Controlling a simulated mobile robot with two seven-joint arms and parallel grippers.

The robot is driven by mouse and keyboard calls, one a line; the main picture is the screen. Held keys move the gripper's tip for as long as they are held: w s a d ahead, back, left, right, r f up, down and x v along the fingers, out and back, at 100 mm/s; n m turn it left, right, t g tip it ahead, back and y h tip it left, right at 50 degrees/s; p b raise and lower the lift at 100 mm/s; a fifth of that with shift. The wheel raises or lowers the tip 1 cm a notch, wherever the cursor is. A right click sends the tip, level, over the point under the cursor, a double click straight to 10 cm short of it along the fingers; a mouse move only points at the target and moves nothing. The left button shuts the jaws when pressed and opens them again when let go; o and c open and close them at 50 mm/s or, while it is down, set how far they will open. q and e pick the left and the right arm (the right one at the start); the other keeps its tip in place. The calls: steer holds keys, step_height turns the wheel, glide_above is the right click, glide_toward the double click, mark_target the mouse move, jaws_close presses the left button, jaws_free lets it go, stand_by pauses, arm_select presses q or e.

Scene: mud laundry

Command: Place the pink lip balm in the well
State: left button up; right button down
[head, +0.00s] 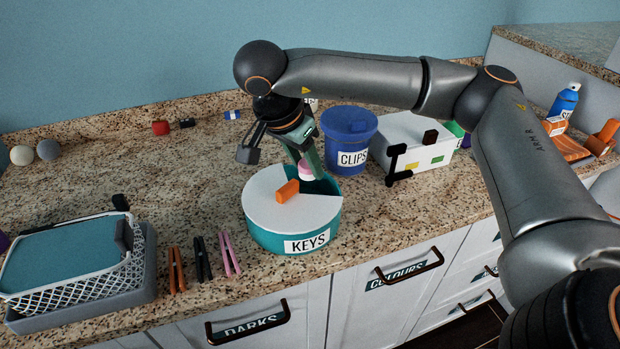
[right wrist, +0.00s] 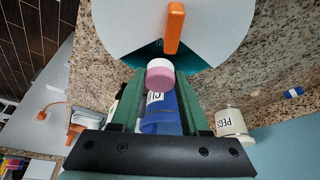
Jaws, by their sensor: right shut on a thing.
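The pink lip balm (head: 306,171), a short pink cylinder with a white end, is held between the fingertips of my right gripper (head: 304,163). The lip balm also shows in the right wrist view (right wrist: 160,76), pinched between two green fingers. A round teal container (head: 262,236) labelled KEYS stands on the counter with a white lid (head: 285,214) that has an orange handle (head: 287,191). A wedge-shaped teal opening (head: 325,184) shows at the lid's back right. The lip balm is at this opening; I cannot tell how deep. My left gripper is out of view.
A blue CLIPS tub (head: 350,127) stands close behind, with a white box (head: 415,133) to its right. A wire basket (head: 100,280) and several pegs (head: 203,260) are at the left front. The counter's left middle is clear.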

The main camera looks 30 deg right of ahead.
mark_target(310, 179)
steer(key=shift+w+d+f, duration=0.3)
steer(key=shift+d+f, duration=0.05)
steer(key=shift+f, duration=0.2)
steer(key=x, duration=0.4)
steer(key=shift+w+a+f, duration=0.15)
steer(key=shift+w+f, duration=0.05)
steer(key=shift+f, duration=0.35)
steer(key=shift+f+b, duration=0.3)
steer(key=shift+f, duration=0.35)
steer(key=shift+c, duration=2)
jaws_free()
steer(key=shift+r, duration=0.1)
